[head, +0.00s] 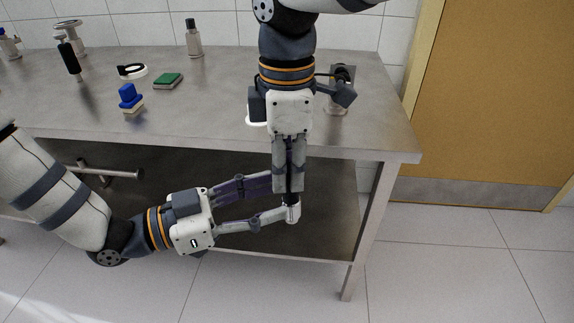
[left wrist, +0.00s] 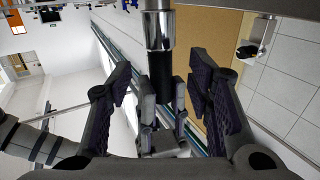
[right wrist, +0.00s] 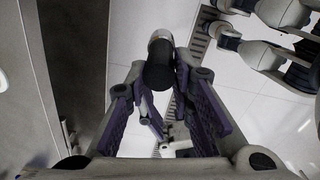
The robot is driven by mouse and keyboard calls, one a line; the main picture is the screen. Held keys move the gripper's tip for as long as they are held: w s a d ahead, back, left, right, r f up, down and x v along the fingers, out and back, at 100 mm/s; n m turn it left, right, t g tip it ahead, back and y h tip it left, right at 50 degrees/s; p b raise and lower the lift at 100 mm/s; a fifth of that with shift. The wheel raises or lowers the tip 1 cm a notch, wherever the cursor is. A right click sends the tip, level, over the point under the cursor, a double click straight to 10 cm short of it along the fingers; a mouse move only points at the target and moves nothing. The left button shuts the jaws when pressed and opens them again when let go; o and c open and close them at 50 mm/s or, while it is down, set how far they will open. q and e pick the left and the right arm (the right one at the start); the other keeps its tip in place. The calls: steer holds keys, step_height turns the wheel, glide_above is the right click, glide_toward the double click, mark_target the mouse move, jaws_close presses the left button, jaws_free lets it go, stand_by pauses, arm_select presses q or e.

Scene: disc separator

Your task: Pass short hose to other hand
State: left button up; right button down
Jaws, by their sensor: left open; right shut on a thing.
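The short hose (head: 292,212) shows as a bright metal end with a dark part above it, below my right gripper's fingers. In the left wrist view its metal part (left wrist: 158,30) and black part (left wrist: 160,75) stand between the open fingers. In the right wrist view its black end (right wrist: 158,72) faces the camera. My right gripper (head: 290,188) points down and is shut on the hose's dark part. My left gripper (head: 279,199) comes from the left, fingers apart, tips close to the hose. Whether they touch it cannot be told.
Both grippers are in front of the metal table (head: 220,115), below its top. On the table are a blue-topped block (head: 129,98), a green sponge (head: 168,81), a white ring (head: 132,71) and several bottles. A lower shelf (head: 330,230) is behind the grippers. A table leg (head: 368,220) stands to the right.

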arm_select(q)
steer(key=v, duration=0.7)
steer(key=s+a+f+n+g+y, duration=0.1)
steer(key=s+f+n+y, duration=0.3)
steer(key=f, duration=0.6)
steer(key=s+a+f+n+g+y, duration=0.1)
steer(key=s+f+n+y, duration=0.1)
steer(key=f+n+y, duration=0.5)
steer(key=s+a+f+n+g+y, duration=0.1)
steer(key=s+a+f+g+y, duration=0.1)
steer(key=s, duration=0.7)
steer(key=s+a+f+n+g+y, duration=0.1)
steer(key=s+a+f+g+y, duration=0.2)
steer(key=s, duration=0.7)
step_height(320, 180, down, 4)
steer(key=a+g, duration=0.2)
steer(key=a, duration=0.1)
steer(key=shift+s+f, duration=0.1)
